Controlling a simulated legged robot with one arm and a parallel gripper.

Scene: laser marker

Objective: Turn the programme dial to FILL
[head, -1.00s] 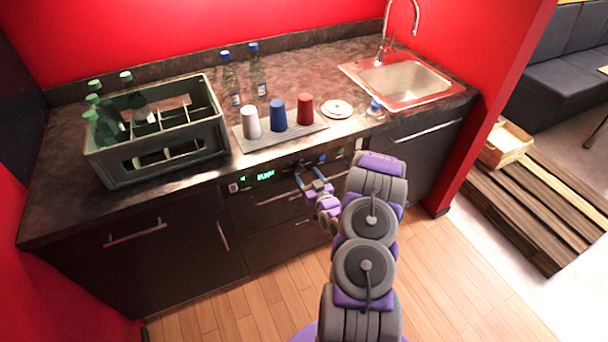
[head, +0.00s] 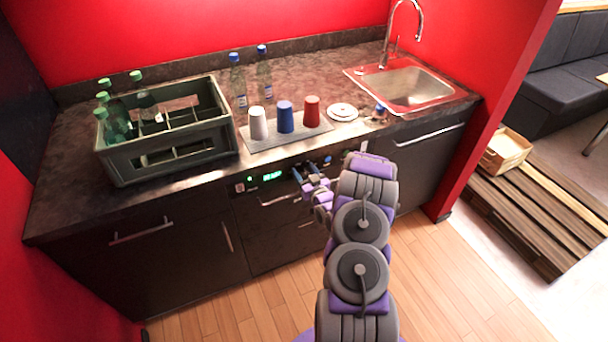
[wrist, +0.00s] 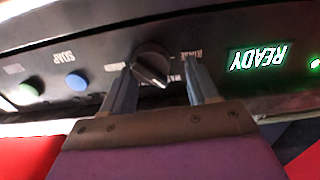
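The programme dial (wrist: 152,66) is a dark round knob with a raised diagonal grip on a black panel. The wrist view shows the panel upside down. RINSE is readable beside the dial; another label is partly covered by a finger, and I cannot make out FILL. My gripper (wrist: 158,76) is open, one finger on each side of the dial, with a visible gap on both sides. In the head view my gripper (head: 312,180) is at the front panel below the counter edge, and the dial cannot be made out there.
A green READY display (wrist: 258,58), a blue button (wrist: 77,81) and a pale green button (wrist: 29,90) share the panel. Above, a grey mat (head: 246,141) holds white, blue and red cups. A bottle crate (head: 170,160) stands left, a sink (head: 408,86) right.

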